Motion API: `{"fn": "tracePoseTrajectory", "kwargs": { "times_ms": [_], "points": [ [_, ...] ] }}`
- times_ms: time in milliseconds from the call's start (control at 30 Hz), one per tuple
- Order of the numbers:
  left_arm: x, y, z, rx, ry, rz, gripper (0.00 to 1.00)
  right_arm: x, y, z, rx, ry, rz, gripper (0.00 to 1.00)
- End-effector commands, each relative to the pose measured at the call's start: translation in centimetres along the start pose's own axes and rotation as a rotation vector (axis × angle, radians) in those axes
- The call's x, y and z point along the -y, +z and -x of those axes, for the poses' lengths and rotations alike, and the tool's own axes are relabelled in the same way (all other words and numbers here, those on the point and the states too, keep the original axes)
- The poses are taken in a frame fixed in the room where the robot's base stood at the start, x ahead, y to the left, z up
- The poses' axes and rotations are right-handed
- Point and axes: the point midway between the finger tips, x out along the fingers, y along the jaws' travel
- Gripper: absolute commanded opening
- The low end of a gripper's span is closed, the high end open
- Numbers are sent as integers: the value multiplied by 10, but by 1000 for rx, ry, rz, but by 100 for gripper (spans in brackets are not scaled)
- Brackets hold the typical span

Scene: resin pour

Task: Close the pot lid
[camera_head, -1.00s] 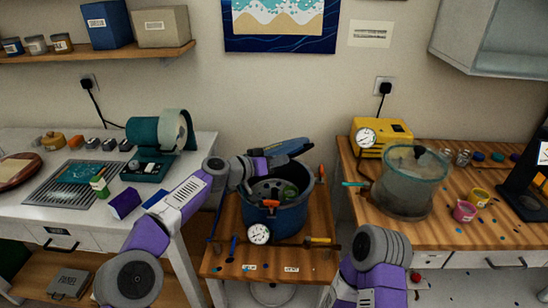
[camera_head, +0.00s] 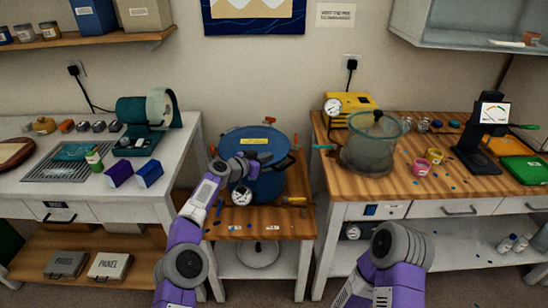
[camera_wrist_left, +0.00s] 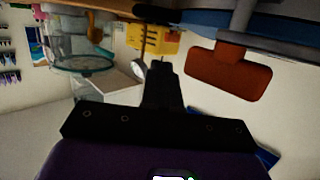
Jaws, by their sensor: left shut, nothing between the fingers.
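The pot (camera_head: 272,187) is a blue round vessel on the small wooden table between the benches. I cannot tell whether the lid sits fully flush. My left gripper (camera_head: 256,166) is at the pot's near side by the lid's front edge, shut and empty. In the left wrist view, its dark fingers (camera_wrist_left: 160,88) are together, with an orange-red clamp handle (camera_wrist_left: 228,75) close by. My right gripper is out of view; only my right arm shows at the lower right.
A pressure gauge (camera_head: 241,196) is on the pot's front. A yellow-handled tool (camera_head: 293,201) lies on the small table (camera_head: 235,222). The right bench holds a clear chamber (camera_head: 371,150) and a yellow pump (camera_head: 352,107). The left bench holds a teal machine (camera_head: 137,122).

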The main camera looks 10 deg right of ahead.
Motion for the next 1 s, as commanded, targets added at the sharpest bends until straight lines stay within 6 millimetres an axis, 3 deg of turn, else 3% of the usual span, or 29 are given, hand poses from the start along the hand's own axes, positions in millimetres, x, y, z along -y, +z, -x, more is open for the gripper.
{"fn": "tracePoseTrajectory", "kwargs": {
  "times_ms": [233, 767, 1000],
  "points": [
    [11, 7, 1, 1, -20, -35, 0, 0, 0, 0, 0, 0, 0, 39],
    [12, 7, 2, 1, -23, -41, 0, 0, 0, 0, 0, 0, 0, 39],
    [7, -10, 9, -1, -11, -47, 0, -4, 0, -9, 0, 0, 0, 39]
  ]
}}
